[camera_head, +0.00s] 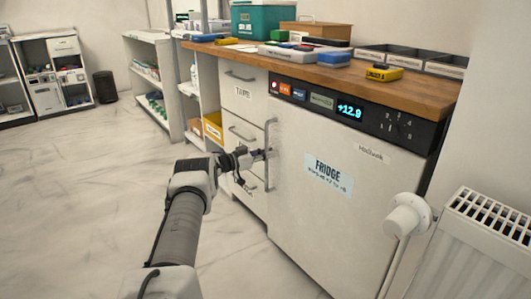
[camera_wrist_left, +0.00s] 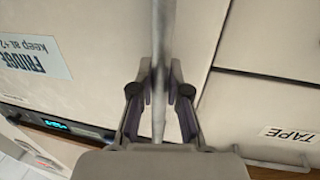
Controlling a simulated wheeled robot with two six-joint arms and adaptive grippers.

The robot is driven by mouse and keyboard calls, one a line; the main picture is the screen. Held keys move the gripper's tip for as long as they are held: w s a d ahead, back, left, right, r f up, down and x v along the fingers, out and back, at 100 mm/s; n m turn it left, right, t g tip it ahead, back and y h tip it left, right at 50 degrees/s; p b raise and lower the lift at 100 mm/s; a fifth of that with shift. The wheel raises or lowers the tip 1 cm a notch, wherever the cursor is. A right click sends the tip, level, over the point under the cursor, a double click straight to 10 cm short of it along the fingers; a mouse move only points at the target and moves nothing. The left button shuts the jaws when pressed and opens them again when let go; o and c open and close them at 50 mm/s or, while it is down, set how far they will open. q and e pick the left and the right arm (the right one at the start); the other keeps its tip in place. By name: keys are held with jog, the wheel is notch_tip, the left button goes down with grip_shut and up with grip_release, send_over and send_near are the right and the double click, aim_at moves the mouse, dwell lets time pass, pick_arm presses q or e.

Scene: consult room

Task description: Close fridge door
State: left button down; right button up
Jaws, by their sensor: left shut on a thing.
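The white fridge door (camera_head: 320,220) carries a FRIDGE label and stands under the wooden counter. It looks flush or nearly flush with its frame; I cannot tell if a small gap remains. Its vertical bar handle (camera_head: 270,182) is on the door's left edge. My left gripper (camera_head: 264,154) reaches in from the left and is shut on the handle. In the left wrist view the handle (camera_wrist_left: 158,35) runs between the fingers of the left gripper (camera_wrist_left: 159,88), with the door (camera_wrist_left: 100,25) behind. My right gripper is not in view.
Drawers (camera_head: 243,98) stand left of the fridge. A radiator (camera_head: 485,235) with a white valve (camera_head: 407,215) is close on the right. Boxes and a yellow device (camera_head: 384,73) lie on the counter (camera_head: 415,88). The floor (camera_head: 90,180) at left is clear.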

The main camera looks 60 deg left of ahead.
pick_arm(q)
jog(key=shift+w+a+r, duration=0.1)
jog(key=shift+w+r, duration=0.15)
jog(key=shift+w, duration=0.05)
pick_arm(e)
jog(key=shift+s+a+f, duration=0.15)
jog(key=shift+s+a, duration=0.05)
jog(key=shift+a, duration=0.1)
pick_arm(q)
jog(key=c, duration=1.2)
grip_release()
jog(key=shift+w, duration=0.2)
jog(key=shift+o, duration=0.3)
jog(key=shift+w+f, duration=0.15)
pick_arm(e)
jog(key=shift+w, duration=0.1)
pick_arm(q)
jog(key=shift+f, duration=0.1)
jog(key=s+a, duration=0.1)
jog(key=s, duration=1.1)
jog(key=shift+a, duration=0.3)
